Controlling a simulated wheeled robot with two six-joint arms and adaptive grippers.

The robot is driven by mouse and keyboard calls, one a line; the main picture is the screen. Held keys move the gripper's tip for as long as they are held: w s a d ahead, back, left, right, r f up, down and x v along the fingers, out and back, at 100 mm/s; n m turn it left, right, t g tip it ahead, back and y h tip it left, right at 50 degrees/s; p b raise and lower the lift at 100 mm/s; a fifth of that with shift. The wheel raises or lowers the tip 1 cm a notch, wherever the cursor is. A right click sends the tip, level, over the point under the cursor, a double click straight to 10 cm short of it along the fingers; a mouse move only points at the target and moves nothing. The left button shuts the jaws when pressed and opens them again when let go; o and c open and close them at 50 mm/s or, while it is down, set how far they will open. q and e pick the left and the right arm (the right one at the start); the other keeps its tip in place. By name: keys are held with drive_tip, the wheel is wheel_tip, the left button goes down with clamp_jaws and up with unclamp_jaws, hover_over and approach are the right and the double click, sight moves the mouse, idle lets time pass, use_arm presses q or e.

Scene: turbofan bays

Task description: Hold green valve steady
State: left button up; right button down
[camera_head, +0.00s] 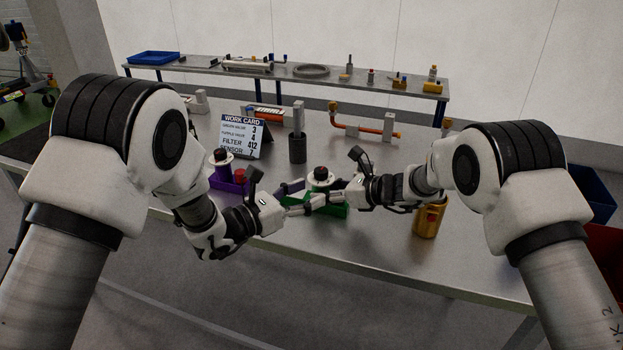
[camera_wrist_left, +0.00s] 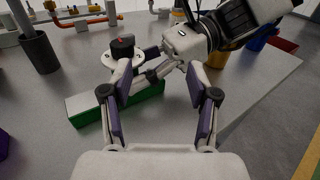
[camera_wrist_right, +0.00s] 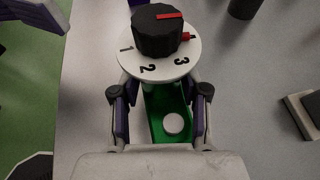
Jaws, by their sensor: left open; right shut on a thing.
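The green valve (camera_head: 330,208) stands on the table, a green base carrying a white numbered dial and black knob (camera_head: 320,173). In the right wrist view the dial (camera_wrist_right: 135,65) shows 1, 2 and 3, and the knob (camera_wrist_right: 157,32) has a red bar pointing right, near a small red peg. My right gripper (camera_head: 336,194) is shut on the valve, its fingers (camera_wrist_right: 161,115) on either side below the dial. My left gripper (camera_head: 297,197) is open beside the valve; its fingers also show in the left wrist view (camera_wrist_left: 157,80), with the green base (camera_wrist_left: 145,98) beyond them.
A purple valve unit (camera_head: 226,184) stands left, before the work card (camera_head: 241,137). A dark cylinder holder (camera_head: 297,152) and an orange pipe (camera_head: 372,130) are behind. A gold can (camera_head: 428,221) is right. Blue (camera_head: 592,192) and red bins lie at far right. The front table edge is clear.

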sight(315, 174)
use_arm(q)
drive_tip(key=w+a+m+g+h, duration=0.1)
drive_tip(key=w+a, duration=0.3)
drive_tip(key=a, duration=0.3)
drive_tip(key=x, duration=0.7)
drive_tip(key=f+x, duration=0.1)
drive_tip(key=x, duration=0.3)
drive_tip(key=shift+s+d, duration=0.2)
drive_tip(key=shift+d, duration=0.3)
drive_tip(key=shift+r, duration=0.1)
clamp_jaws()
